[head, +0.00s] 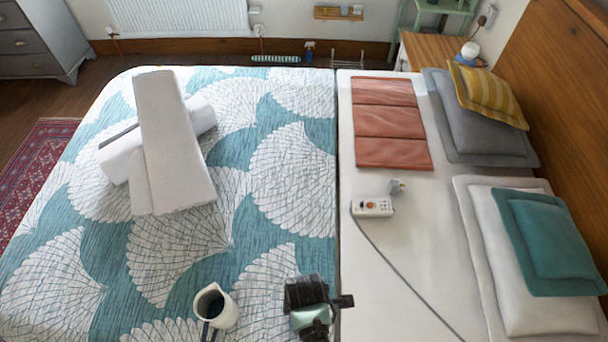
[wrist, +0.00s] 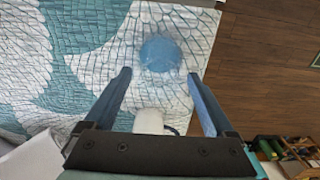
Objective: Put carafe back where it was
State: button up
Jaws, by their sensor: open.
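The carafe (head: 226,315) is a white, jug-like vessel with a dark inside and a dark handle. It stands on the patterned bed cover near the bottom of the head view. My gripper (head: 310,325), black and pale teal, is to its right with a gap between them in that view. In the wrist view my gripper (wrist: 160,100) has its two blue fingers wide apart. A white rounded body (wrist: 149,121) with a dark loop shows between them, low in the picture; it looks like the carafe. I see no finger touching it.
A round blue patch (wrist: 160,52) lies beyond the fingertips; I cannot tell what it is. White rolled and folded bundles (head: 172,150) lie on the bed (head: 290,160). A power strip (head: 372,208) with a cable lies right. Wooden floor (wrist: 265,75) is beyond the bed's edge.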

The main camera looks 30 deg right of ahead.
notch_tip(320, 180, up, 12)
dwell(0.5)
jog(key=w+r+m+t+h, duration=0.1)
jog(key=w+r+m+t, duration=0.2)
jog(key=w+r+t, duration=0.85)
jog(key=w+a+r+m+t, duration=0.1)
jog(key=w+r, duration=0.5)
jog(key=r, duration=0.4)
jog(key=w+a+r+m+t, duration=0.1)
jog(key=w+r, duration=0.5)
jog(key=r, duration=0.3)
jog(key=s+a+r+m+t, duration=0.15)
jog(key=r+t, duration=0.25)
jog(key=r, duration=0.8)
jog(key=s+a+r+m+t, duration=0.1)
jog(key=a+r+m+t, duration=0.2)
jog(key=r, duration=0.9)
jog(key=s+a+r+m+t, duration=0.1)
jog(key=s+r+t, duration=0.2)
jog(key=s+r, duration=0.2)
jog(key=s+a+r+t+y, duration=0.1)
jog(key=s+r+t, duration=0.3)
jog(key=r, duration=0.6)
jog(key=shift+s+a+m, duration=0.35)
jog(key=shift+s+a, duration=0.1)
jog(key=shift+s, duration=0.1)
